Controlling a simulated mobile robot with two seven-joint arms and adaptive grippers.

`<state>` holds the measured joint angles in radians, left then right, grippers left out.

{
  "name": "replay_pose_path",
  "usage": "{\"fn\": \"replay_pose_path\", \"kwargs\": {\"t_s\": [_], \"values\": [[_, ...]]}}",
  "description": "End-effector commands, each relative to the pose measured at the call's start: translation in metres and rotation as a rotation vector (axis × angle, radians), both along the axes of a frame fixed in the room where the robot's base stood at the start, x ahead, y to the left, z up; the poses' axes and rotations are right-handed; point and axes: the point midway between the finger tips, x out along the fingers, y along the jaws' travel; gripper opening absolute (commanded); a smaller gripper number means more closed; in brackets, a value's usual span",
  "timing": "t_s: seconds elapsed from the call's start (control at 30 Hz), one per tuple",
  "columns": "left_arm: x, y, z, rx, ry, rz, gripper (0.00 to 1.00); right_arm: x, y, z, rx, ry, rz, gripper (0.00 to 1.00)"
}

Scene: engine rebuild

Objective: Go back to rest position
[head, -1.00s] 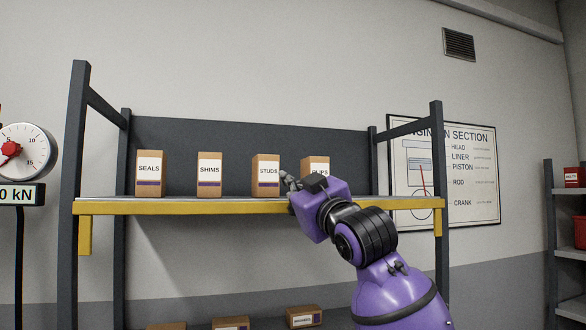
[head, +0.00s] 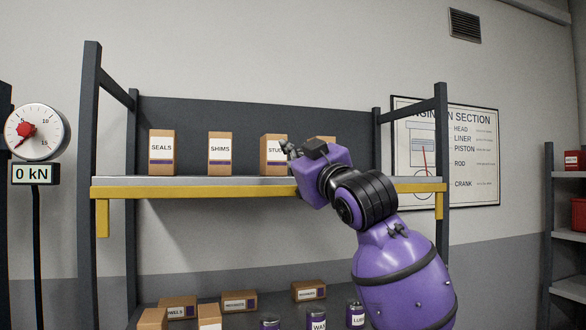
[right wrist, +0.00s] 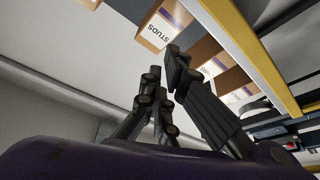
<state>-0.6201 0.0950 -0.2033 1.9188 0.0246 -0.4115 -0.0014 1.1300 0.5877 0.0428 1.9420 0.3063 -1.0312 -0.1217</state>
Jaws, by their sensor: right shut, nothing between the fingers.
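My right gripper (head: 289,151) is shut and empty in the head view. It is raised at the front of the upper shelf (head: 200,182), and its fingers overlap the lower right part of the STUDS box (head: 271,150). In the right wrist view, the dark fingers of the right gripper (right wrist: 164,68) show close up, just below the STUDS box (right wrist: 162,32); I cannot tell whether they touch it. My left gripper is not in view.
The SEALS box (head: 161,150) and SHIMS box (head: 220,152) stand on the upper shelf. Another box (head: 322,140) is mostly hidden behind my gripper. Several boxes and cans, such as the WAX can (head: 316,318), sit below. A force gauge (head: 38,132) stands left. Space before the shelf's left half is clear.

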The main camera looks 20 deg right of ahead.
Motion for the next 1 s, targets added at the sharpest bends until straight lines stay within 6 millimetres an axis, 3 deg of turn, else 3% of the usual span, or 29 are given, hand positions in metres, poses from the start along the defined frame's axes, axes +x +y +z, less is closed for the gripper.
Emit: {"fn": "replay_pose_path", "kwargs": {"t_s": [0.17, 0.4, 0.67, 0.87, 1.0], "values": [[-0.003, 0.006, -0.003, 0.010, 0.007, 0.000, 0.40, -0.034, -0.008, -0.015, -0.002, 0.003, -0.002, 0.00], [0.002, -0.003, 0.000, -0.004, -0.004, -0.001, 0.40, -0.069, -0.014, -0.025, -0.001, 0.002, -0.001, 0.00], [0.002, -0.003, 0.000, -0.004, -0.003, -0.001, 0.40, -0.079, -0.016, -0.027, 0.000, -0.001, 0.000, 0.00], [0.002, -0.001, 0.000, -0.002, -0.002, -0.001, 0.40, -0.079, -0.009, -0.006, 0.015, -0.109, 0.026, 0.00], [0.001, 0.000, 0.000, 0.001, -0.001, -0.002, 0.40, -0.042, -0.004, -0.073, 0.042, -0.068, 0.044, 0.00]]}}
